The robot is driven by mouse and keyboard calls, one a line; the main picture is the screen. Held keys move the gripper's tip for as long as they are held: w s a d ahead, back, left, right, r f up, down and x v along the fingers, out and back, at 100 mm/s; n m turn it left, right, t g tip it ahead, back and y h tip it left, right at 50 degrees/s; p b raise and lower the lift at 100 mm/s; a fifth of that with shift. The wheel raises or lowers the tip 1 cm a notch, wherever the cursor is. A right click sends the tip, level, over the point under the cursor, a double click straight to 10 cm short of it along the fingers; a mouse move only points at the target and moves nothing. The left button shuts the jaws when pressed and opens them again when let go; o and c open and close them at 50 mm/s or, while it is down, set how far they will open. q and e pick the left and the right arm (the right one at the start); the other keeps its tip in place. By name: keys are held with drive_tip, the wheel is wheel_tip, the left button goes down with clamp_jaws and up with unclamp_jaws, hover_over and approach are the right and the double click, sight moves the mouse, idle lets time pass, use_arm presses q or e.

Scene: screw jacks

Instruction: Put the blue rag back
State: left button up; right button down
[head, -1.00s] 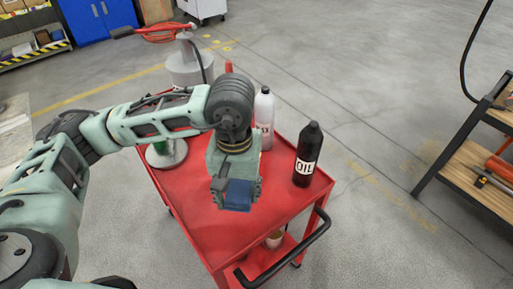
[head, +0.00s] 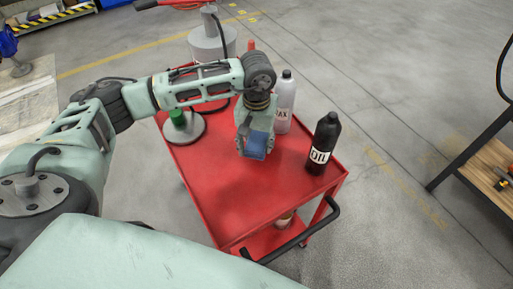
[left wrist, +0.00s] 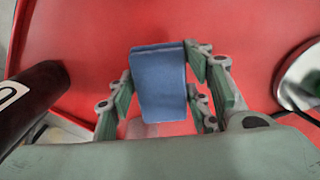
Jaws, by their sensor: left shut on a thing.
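The blue rag (head: 256,146) is a small folded block held in my left gripper (head: 254,152), over the red top of the cart (head: 225,205). In the left wrist view the blue rag (left wrist: 159,85) sits between the green finger pads of the left gripper (left wrist: 160,100), which are shut on it. The red cart top (left wrist: 240,35) lies behind it. I cannot tell whether the rag touches the cart top. My right gripper is not in view.
A black oil bottle (head: 323,145) stands to the right of the gripper, and a white bottle (head: 285,100) just behind it. The cart's front surface is clear.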

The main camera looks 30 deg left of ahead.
use_arm(q)
wheel_tip(320, 180, down, 4)
drive_tip(key=shift+r+p, duration=0.25)
drive_tip(key=shift+p, duration=0.25)
drive_tip(key=shift+f, duration=0.2)
drive_tip(key=o, duration=0.6)
drive_tip(key=shift+b, duration=0.3)
drive_tip(key=o, duration=0.4)
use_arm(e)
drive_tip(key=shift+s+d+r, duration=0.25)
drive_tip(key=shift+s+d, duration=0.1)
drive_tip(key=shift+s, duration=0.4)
